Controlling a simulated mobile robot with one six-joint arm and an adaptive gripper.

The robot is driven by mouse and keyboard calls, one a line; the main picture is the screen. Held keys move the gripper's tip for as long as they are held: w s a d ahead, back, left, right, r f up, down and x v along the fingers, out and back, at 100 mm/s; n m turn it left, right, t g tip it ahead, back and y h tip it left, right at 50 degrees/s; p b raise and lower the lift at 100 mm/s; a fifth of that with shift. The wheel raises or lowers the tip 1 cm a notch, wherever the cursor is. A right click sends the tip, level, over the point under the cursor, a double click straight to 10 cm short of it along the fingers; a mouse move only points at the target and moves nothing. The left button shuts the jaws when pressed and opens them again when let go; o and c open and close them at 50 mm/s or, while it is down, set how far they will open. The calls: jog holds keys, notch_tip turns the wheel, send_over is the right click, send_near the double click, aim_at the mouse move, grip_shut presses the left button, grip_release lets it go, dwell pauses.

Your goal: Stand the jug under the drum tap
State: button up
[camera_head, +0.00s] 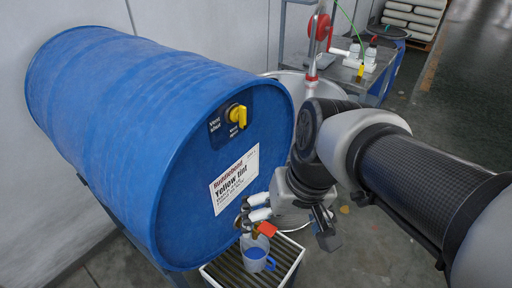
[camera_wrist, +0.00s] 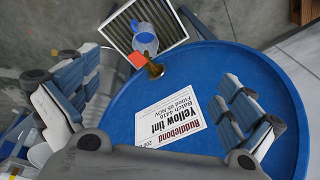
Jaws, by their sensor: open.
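The blue drum (camera_head: 130,140) lies on its side with a "Yellow tint" label (camera_head: 235,181) on its end. A brass tap with a red lever (camera_head: 266,229) sticks out low on that end; it also shows in the wrist view (camera_wrist: 138,60). The small jug with a blue handle (camera_head: 255,251) stands upright on a slatted tray (camera_head: 223,272) below the tap. The wrist view shows the jug (camera_wrist: 146,38) beside the tap outlet. My gripper (camera_head: 292,220) is open and empty by the drum end, apart from the jug. Its fingers (camera_wrist: 163,88) spread wide in the wrist view.
A yellow vent knob (camera_head: 237,115) sits higher on the drum end. Behind my arm are a large pale vessel (camera_head: 283,82) and a bench (camera_head: 345,75) with small bottles and a red-handled device. Stacked sacks (camera_head: 412,20) stand far back. Open floor (camera_head: 430,120) lies to the right.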

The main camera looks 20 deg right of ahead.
jog(key=shift+s+d+r+n+t+h, duration=0.1)
jog(key=shift+s+r+n+t+h, duration=0.15)
jog(key=shift+s+r+n+t, duration=0.25)
jog(key=shift+s+d+r+n+t+h, duration=0.15)
jog(key=shift+s+n+t+h, duration=0.1)
jog(key=shift+s+t, duration=0.3)
jog(key=shift+s+a+r+n+t+h, duration=0.1)
jog(key=shift+s+r+n+t+h, duration=0.2)
jog(key=shift+s, duration=0.4)
